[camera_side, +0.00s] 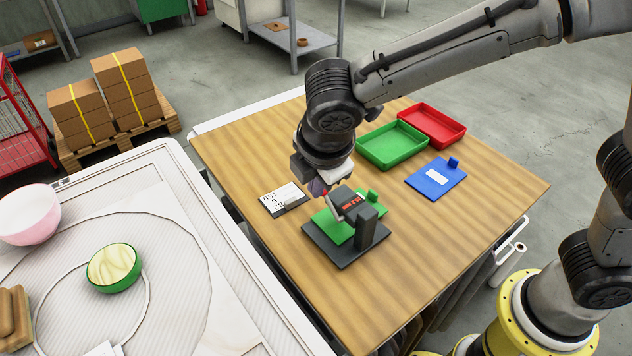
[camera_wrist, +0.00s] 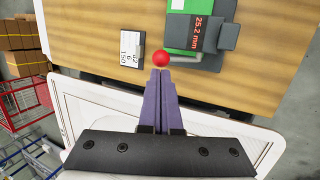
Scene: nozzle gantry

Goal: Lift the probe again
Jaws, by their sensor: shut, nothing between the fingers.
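The nozzle gantry has a dark grey base (camera_side: 345,257) with an upright post (camera_side: 366,232) and an arm over a green plate (camera_side: 336,229). Its display (camera_wrist: 204,33) shows 25.2 mm in red digits. A red ball (camera_wrist: 160,58), which may be the probe's knob, lies just beyond my fingertips in the wrist view. My gripper (camera_wrist: 160,74) is shut and empty, its purple-grey fingers together. In the side view my gripper (camera_side: 320,190) is beside the gantry, partly hiding its back. I cannot tell whether the fingertips touch the ball.
A white card (camera_side: 284,198) with black digits lies left of the gantry. A blue plate (camera_side: 436,180) with a knob, a green tray (camera_side: 392,157) and a red tray (camera_side: 432,124) stand to the right and back. The wooden table's front right is clear.

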